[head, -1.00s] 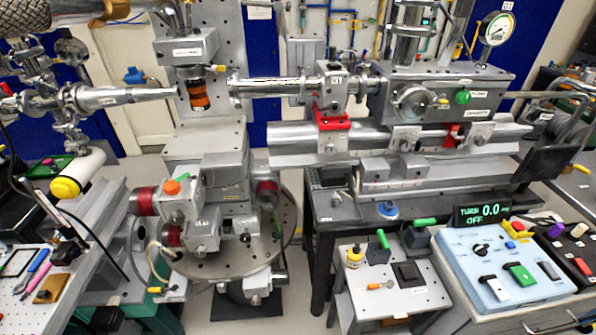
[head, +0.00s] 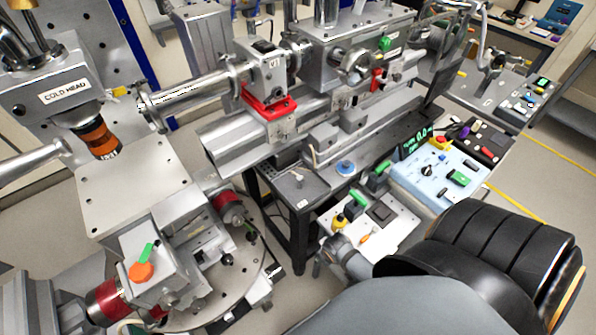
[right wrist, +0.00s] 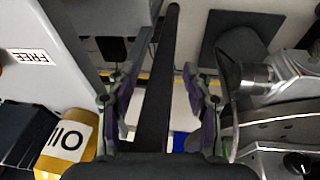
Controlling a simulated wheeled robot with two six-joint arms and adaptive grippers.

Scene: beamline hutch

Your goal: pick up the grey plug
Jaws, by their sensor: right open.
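A small light-grey upright piece (head: 298,180) stands on the dark table top in the head view. It may be the grey plug, but it is too small to be sure. In the right wrist view, my right gripper (right wrist: 159,75) is open, with its two fingers apart and nothing held between them. A dark bar runs behind the gap. I cannot make out the grey plug in that view. In the head view my right arm fills the lower right, and its fingers cannot be made out. My left gripper is not in view.
A small white table (head: 385,240) holds green-handled items and a black pad. A blue control box (head: 425,172) stands beyond. The round stage (head: 235,300) is at lower left.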

